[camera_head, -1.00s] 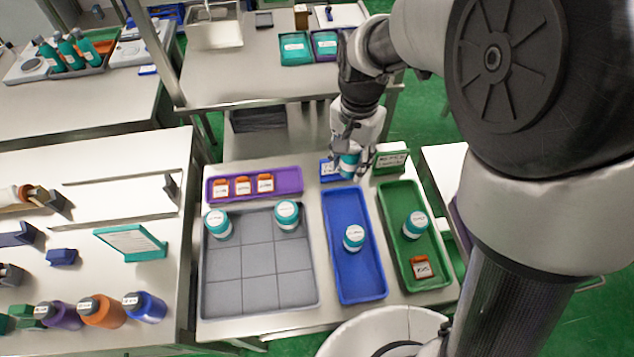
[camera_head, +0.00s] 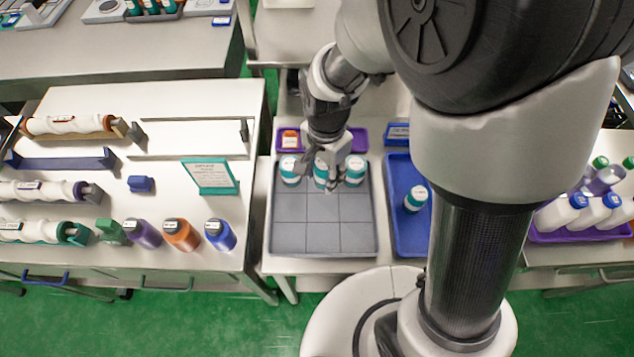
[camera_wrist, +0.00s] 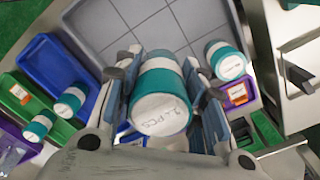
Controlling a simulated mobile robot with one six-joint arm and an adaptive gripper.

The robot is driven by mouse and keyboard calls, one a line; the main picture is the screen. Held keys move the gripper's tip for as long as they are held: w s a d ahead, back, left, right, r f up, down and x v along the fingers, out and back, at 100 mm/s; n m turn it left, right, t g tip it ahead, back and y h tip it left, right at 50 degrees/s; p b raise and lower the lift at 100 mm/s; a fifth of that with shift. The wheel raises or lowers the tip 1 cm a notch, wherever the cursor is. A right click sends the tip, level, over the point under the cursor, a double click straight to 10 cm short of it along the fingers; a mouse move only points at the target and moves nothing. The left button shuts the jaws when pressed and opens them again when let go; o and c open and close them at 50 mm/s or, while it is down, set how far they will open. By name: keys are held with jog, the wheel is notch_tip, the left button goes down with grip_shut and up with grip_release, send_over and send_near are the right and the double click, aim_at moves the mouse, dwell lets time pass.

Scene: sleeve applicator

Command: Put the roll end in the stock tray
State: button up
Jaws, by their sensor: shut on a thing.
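My gripper (camera_head: 335,182) is shut on a teal roll end with a white band and a white lettered top (camera_wrist: 159,115). It holds the roll end over the back part of the grey gridded tray (camera_head: 322,238), which I take for the stock tray. In the head view the held roll end (camera_head: 320,172) is between two similar teal-and-white pieces, one on the left (camera_head: 289,170) and one on the right (camera_head: 356,170). I cannot tell whether it touches the tray floor. The gridded tray also shows in the wrist view (camera_wrist: 130,22).
A blue tray (camera_head: 405,240) with one teal-and-white piece (camera_head: 415,199) stands right of the gridded tray. A purple tray (camera_head: 361,140) with an orange tag (camera_head: 290,139) lies behind. In the wrist view a green tray (camera_wrist: 15,112) shows. The gridded tray's front is empty.

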aim_at(323, 207)
notch_tip(323, 207, down, 14)
jog(key=b, duration=0.4)
jog(key=shift+a+f, duration=0.1)
jog(key=shift+f, duration=0.1)
jog(key=shift+r, duration=0.1)
jog(key=o, duration=0.6)
jog(key=shift+f, duration=0.2)
jog(key=o, duration=0.4)
jog(key=shift+o, duration=0.2)
jog(key=shift+r, duration=0.1)
